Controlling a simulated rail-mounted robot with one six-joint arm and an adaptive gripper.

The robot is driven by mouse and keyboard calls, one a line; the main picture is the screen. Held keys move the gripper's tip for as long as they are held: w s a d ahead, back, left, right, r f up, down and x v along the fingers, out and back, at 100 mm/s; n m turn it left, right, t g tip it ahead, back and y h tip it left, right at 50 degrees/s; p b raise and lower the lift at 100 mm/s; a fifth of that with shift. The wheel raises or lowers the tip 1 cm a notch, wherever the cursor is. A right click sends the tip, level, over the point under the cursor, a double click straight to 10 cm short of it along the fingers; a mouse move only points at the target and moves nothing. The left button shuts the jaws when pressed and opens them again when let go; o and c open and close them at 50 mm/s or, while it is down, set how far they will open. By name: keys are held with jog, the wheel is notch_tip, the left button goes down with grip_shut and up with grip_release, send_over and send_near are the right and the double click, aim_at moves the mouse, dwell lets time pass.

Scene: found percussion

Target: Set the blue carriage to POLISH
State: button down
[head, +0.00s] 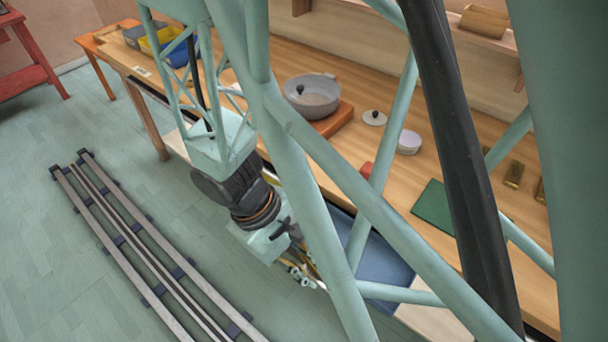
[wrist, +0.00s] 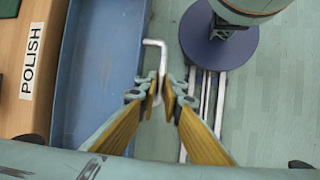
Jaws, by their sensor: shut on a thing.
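The blue carriage (wrist: 103,60) is a long shallow blue tray beside the bench edge in the wrist view. Part of it shows in the head view (head: 388,255), behind my struts. A POLISH label (wrist: 32,60) is on the wood left of the carriage's upper part. My gripper (wrist: 160,97) is shut on a pale bent handle (wrist: 162,57) at the carriage's right side. The handle's joint to the carriage is not clear. In the head view my gripper (head: 303,273) is low beside the bench front, its fingers partly hidden.
The wooden bench (head: 440,130) carries a grey pan (head: 312,97), a green mat (head: 438,208) and brass blocks (head: 514,174). Floor rails (head: 150,250) run at left in the head view. A round dark-blue disc (wrist: 217,50) stands right of the handle. Open floor shows at right.

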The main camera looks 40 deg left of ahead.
jog(key=shift+s+a+r, duration=0.1)
jog(key=shift+a+r, duration=0.05)
jog(key=shift+r, duration=0.25)
jog(key=c, duration=2.8)
grip_release()
